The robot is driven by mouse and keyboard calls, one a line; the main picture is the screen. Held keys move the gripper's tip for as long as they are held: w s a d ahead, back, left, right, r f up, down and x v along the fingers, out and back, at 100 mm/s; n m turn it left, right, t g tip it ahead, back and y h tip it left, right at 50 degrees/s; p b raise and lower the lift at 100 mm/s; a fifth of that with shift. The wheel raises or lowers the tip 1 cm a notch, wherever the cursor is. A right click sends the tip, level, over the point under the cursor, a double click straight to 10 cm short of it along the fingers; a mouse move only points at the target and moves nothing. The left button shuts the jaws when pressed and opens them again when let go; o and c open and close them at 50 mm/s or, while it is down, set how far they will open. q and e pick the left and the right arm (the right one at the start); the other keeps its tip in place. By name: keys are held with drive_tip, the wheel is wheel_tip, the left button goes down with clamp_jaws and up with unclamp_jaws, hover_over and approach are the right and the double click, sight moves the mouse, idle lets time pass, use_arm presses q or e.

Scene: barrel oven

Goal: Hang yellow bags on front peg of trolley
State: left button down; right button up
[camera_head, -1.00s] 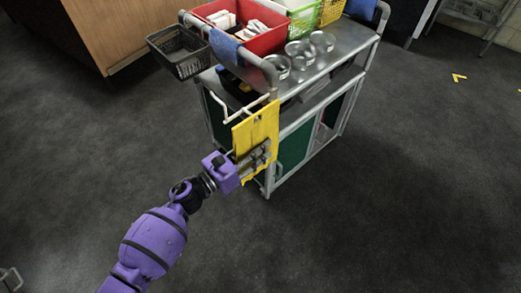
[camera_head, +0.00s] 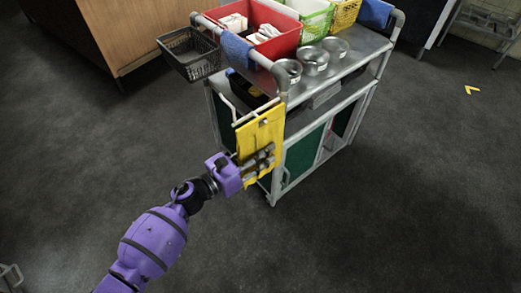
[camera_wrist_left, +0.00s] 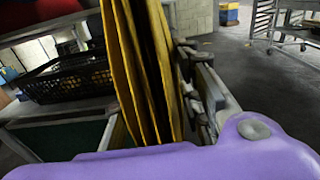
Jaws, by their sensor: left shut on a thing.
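The yellow bags (camera_head: 264,128) hang flat and upright at the trolley's near corner. My left gripper (camera_head: 263,163) is shut on their lower part. In the left wrist view the bags (camera_wrist_left: 140,70) show edge-on as several yellow layers, with the gripper fingers (camera_wrist_left: 200,90) beside them. The trolley's white front peg (camera_head: 256,110) runs along the bags' top edge. I cannot tell whether the peg passes through their openings or only lies beside them. The grey metal trolley (camera_head: 372,72) stands beyond the gripper. My right gripper is not in view.
A black basket (camera_head: 190,54) hangs on the trolley's left side, beside a blue cloth (camera_head: 236,50) on the handle. A red bin (camera_head: 283,42) and several metal pots (camera_head: 314,60) stand on top. A wooden cabinet (camera_head: 130,30) is behind left.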

use_arm(q)
drive_tip(key=c, duration=1.2)
unclamp_jaws()
drive_tip(key=shift+o, duration=0.2)
drive_tip(key=shift+s, duration=0.1)
drive_tip(key=v, duration=1.2)
